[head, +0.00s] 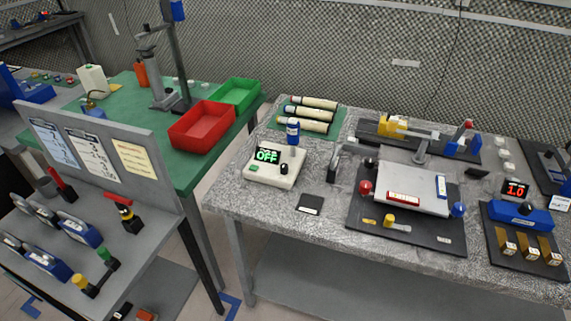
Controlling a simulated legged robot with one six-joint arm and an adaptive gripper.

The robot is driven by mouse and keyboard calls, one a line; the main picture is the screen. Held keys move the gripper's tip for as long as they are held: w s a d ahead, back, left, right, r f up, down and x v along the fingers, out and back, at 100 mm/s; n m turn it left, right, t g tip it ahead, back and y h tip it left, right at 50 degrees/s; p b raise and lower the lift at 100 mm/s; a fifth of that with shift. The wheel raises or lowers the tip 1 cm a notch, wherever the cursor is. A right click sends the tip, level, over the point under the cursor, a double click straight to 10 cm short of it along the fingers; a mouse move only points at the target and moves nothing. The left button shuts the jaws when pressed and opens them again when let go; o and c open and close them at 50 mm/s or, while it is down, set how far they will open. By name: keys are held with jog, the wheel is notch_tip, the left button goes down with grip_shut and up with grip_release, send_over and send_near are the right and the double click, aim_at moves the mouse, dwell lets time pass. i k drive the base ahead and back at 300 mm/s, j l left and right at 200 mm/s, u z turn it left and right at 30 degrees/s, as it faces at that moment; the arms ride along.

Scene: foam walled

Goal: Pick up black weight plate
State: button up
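A small flat black square piece (310,204) with a pale strip near its front edge lies on the speckled grey table (245,206), near its front edge. It may be the black weight plate, but the picture is too small to be certain. It lies apart from the white box with the green "OFF" display (275,167) at its left and the large black base plate (369,236) at its right. Nothing covers it. My gripper is not in view.
The black base carries a grey tilted plate (407,186) with red and blue knobs. A red bin (203,126) and a green bin (237,93) sit on the green table. A grey tool stand is at left.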

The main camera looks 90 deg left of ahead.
aim_at(333, 169)
jog(key=u, duration=2.85)
jog(key=i+j, duration=0.2)
jog(key=i, duration=0.25)
jog(key=i+j, duration=0.2)
jog(key=i, duration=0.2)
jog(key=i+j, duration=0.2)
jog(key=i, duration=0.25)
jog(key=z, duration=0.05)
